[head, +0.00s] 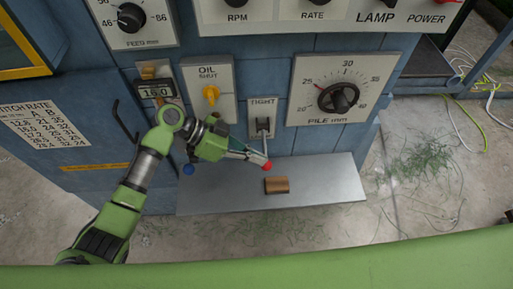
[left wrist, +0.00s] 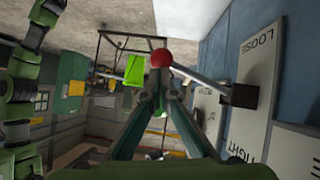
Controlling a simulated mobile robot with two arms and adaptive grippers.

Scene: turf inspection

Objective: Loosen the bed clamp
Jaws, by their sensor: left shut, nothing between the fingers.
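The bed clamp is a lever (head: 263,128) on a plate (head: 256,103) marked TIGHT at its top in the head view. Its metal rod ends in a red ball (head: 267,166). In the left wrist view the plate (left wrist: 255,85) shows LOOSE and TIGHT, and the rod (left wrist: 205,77) runs out to the red ball (left wrist: 159,58). My left gripper (head: 264,160) is shut and empty, its fingertips at the ball; I cannot tell whether they touch it. The fingers also show in the left wrist view (left wrist: 160,78). My right gripper is not in view.
A brown block (head: 276,185) lies on the grey shelf (head: 330,180) below the lever. The PILE dial (head: 339,97) is to the right, the yellow OIL knob (head: 211,95) to the left. Grass clippings and wires (head: 425,160) lie on the floor at right.

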